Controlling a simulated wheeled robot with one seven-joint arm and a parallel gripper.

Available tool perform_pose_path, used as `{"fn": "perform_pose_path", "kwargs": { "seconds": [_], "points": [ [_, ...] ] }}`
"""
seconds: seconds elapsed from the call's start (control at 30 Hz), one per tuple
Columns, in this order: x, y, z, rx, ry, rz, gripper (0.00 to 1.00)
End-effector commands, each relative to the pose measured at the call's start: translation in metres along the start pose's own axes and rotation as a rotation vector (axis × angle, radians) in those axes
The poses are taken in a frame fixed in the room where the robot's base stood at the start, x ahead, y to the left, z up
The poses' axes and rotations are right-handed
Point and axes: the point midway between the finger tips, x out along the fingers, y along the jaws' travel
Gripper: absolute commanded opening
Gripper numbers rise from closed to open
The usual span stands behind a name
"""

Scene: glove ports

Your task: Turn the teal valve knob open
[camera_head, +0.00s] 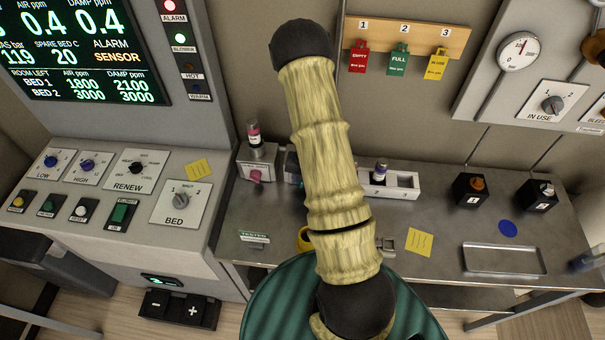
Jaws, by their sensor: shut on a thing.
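I cannot make out a teal valve knob in the head view. My tan, ribbed arm with black joints crosses the middle of the picture and hides part of the bench and the wall behind it. My gripper is not visible, so what its jaws are around does not show. A small grey block with a pink knob (255,175) stands on the bench left of my arm, with a dark-capped vial on top. A green "TESTED" label (253,237) lies near the bench's front left edge.
A metal bench (450,225) carries a white vial rack (400,186), two black boxes (468,190) on the right and a shallow tray (503,259). A control console (100,230) stands left. Tags (397,62) and a gauge (518,52) are on the wall. The right bench surface has some free room.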

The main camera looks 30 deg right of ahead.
Motion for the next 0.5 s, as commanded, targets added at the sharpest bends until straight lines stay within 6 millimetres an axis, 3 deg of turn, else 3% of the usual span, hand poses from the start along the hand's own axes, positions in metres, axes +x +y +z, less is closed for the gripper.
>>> {"fn": "perform_pose_path", "kwargs": {
  "seconds": [0.43,0.47,0.5],
  "points": [
    [0.0009,-0.0005,-0.0007,0.002,0.001,-0.012,0.11],
    [0.0009,-0.0005,-0.0007,0.002,0.001,-0.012,0.35],
    [0.0009,-0.0005,-0.0007,0.001,0.001,-0.012,0.43]
  ]
}}
